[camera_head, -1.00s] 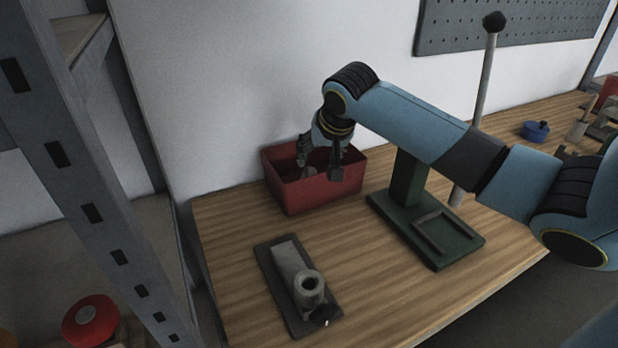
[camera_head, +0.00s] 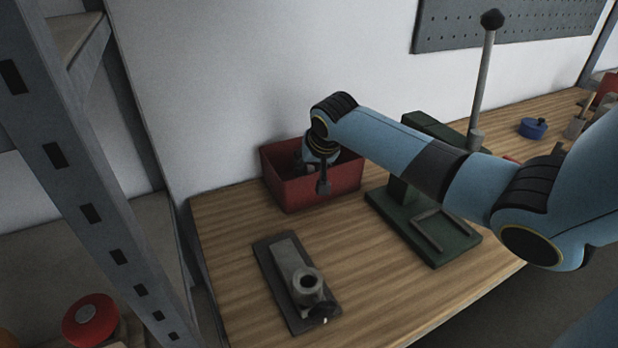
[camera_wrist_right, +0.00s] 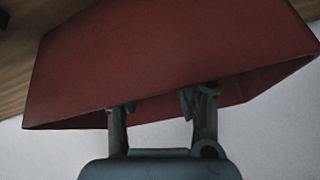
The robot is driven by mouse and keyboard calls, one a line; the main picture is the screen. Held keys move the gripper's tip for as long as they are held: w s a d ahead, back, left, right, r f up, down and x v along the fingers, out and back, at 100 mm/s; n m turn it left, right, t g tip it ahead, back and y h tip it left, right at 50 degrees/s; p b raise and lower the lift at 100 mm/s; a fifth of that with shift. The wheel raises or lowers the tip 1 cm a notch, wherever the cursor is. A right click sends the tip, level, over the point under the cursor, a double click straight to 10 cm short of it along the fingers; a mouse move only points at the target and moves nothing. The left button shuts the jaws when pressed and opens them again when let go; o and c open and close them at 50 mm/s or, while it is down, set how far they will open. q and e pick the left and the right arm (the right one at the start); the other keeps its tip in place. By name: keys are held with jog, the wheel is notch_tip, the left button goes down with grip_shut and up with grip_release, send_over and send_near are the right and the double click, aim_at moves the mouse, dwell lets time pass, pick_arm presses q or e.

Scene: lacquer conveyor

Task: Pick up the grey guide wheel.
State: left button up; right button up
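The grey guide wheel cannot be made out now; a small grey shape shows in the red bin in the earlier head view, but I cannot tell what it is. The red bin (camera_head: 318,193) stands against the wall, and its wall fills much of the right wrist view (camera_wrist_right: 170,55). My right gripper (camera_head: 306,160) reaches down into the bin from above, partly hidden by its own wrist. My left gripper is out of view.
A dark plate with a grey block and hollow cylinder (camera_head: 306,284) lies at the front. A green press (camera_head: 437,246) with a tall lever stands right of the bin. A blue pot (camera_head: 533,129) is farther right. A metal shelf post (camera_head: 72,185) rises at the left. Bare wood lies between.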

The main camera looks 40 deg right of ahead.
grip_shut()
jog(key=shift+r, duration=0.35)
notch_tip(320, 180, up, 9)
jog(key=shift+r, duration=0.2)
